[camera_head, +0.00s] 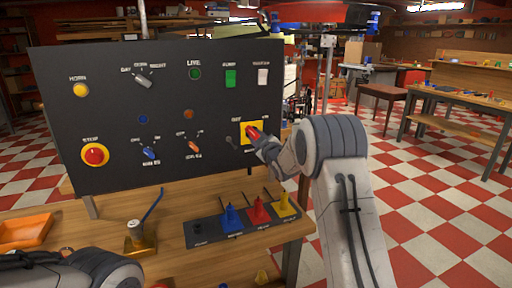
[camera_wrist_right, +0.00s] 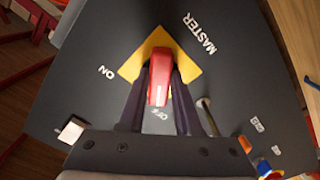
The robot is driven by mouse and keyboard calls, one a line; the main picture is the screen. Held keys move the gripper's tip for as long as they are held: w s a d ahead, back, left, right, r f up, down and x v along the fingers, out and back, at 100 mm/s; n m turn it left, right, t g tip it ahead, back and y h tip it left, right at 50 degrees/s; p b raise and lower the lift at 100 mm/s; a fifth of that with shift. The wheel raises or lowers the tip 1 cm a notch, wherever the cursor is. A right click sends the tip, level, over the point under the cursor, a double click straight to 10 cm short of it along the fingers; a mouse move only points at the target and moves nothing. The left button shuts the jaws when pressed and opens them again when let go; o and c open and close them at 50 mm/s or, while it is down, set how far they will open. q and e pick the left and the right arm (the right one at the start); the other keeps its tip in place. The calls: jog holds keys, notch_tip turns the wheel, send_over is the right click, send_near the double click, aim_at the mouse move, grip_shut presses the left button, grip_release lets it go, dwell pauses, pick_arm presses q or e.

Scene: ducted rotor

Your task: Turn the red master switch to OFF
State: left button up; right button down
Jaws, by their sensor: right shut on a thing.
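The red master switch (camera_head: 253,133) sits on a yellow diamond plate (camera_head: 246,126) at the lower right of the black panel (camera_head: 210,100). My right gripper (camera_head: 262,140) reaches it from the right. In the right wrist view the gripper (camera_wrist_right: 161,95) is shut on the red handle (camera_wrist_right: 159,80), with one dark finger on each side. The handle's near end lies by the letters OFF, while ON is printed to the left of the plate. My left arm shows at the bottom left of the head view, but its gripper is out of view.
Several coloured pieces stand in a dark tray (camera_head: 205,240) on the wooden table. An orange tray (camera_head: 25,232) lies at left.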

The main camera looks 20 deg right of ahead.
jog(key=shift+n+b, duration=0.5)
jog(key=shift+b, duration=0.05)
jog(key=c, duration=0.6)
grip_release()
jog(key=shift+s, duration=0.5)
jog(key=s+b, duration=0.2)
jog(key=s, duration=0.7)
jog(key=shift+s+d, duration=0.15)
jog(key=shift+s, duration=0.1)
